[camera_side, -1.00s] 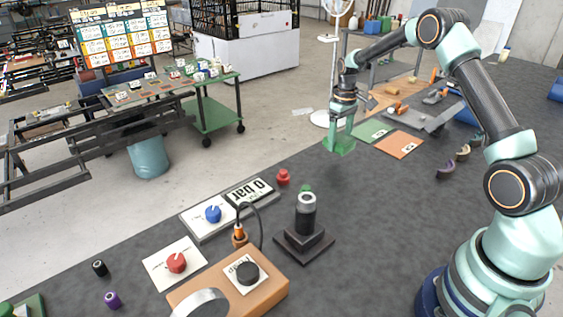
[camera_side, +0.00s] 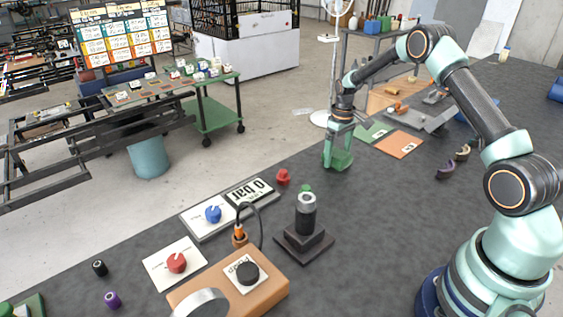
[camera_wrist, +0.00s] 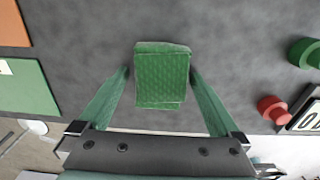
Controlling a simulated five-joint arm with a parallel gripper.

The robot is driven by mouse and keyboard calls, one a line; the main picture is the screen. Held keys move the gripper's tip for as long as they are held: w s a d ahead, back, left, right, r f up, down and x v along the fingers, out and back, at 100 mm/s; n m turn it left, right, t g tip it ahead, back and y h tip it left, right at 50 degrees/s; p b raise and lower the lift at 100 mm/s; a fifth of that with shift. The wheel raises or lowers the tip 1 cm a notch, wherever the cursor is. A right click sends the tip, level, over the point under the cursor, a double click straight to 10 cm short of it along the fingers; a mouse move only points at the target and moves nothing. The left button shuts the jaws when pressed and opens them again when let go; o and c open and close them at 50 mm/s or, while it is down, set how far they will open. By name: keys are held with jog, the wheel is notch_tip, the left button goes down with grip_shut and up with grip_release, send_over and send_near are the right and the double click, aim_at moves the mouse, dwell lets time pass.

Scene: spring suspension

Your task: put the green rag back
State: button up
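The green rag (camera_wrist: 162,75) is a folded, textured green pad in the middle of the wrist view. My gripper (camera_wrist: 161,73) has one finger at each side of it, close against its edges. In the side view the rag (camera_side: 342,161) is at the lower end of my gripper (camera_side: 339,155), low over the dark table. Whether its underside touches the table is unclear. The green mat (camera_side: 371,133) lies behind it to the right, apart from it; its flat green surface also shows in the wrist view (camera_wrist: 28,92).
An orange mat (camera_side: 401,145) lies beside the green one. A red knob (camera_side: 283,178) and a dark post on a square base (camera_side: 305,222) stand nearer the camera. Curved purple and tan pieces (camera_side: 446,170) lie to the right. The dark table between is clear.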

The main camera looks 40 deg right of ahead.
aim_at(337, 154)
jog(key=shift+r, duration=0.15)
jog(key=s+a+r+t, duration=0.1)
jog(key=a+r, duration=0.2)
jog(key=r, duration=0.7)
jog(key=s+a+r, duration=0.1)
jog(key=a+r, duration=0.2)
jog(key=r, duration=0.7)
jog(key=s+a+r+t, duration=0.2)
jog(key=s+a, duration=0.5)
jog(key=s, duration=0.1)
jog(key=s+a+r+t, duration=0.2)
jog(key=s+a, duration=0.5)
jog(key=s, duration=0.2)
jog(key=shift+s+r+t, duration=0.2)
jog(key=shift+s+t, duration=0.05)
jog(key=shift+t, duration=0.05)
